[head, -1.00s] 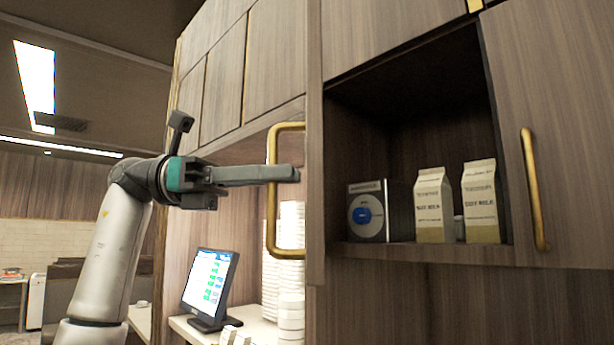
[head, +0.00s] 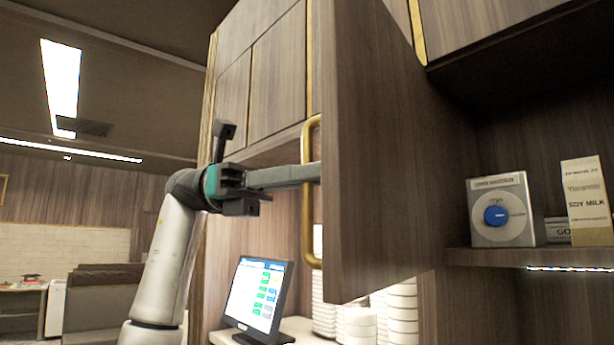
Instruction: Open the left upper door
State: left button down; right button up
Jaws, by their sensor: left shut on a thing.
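The left upper door (head: 385,150) is a dark wood panel that stands swung out from the cabinet, its inner face toward me. Its brass handle (head: 309,228) shows at the door's left edge, on the outer side. My left gripper (head: 312,173) is at the handle, its long fingers reaching right to it and shut on it. The fingertips are partly hidden behind the door's edge. My right gripper is not in view.
The open cabinet shelf (head: 530,257) holds a box with a blue dial (head: 497,212) and a soy milk carton (head: 587,200). Below the door are a monitor (head: 258,295) and stacked white cups (head: 402,310) on a counter.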

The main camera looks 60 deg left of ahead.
pick_arm(q)
jog(key=shift+a, duration=0.35)
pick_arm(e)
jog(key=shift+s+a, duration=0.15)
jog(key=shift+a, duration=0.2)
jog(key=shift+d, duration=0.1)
pick_arm(q)
jog(key=c, duration=0.9)
grip_release()
jog(key=shift+o, duration=0.2)
jog(key=shift+s+a, duration=0.1)
jog(key=p+v, duration=0.4)
jog(key=v, duration=1.1)
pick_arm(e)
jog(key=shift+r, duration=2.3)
pick_arm(q)
jog(key=shift+s, duration=0.1)
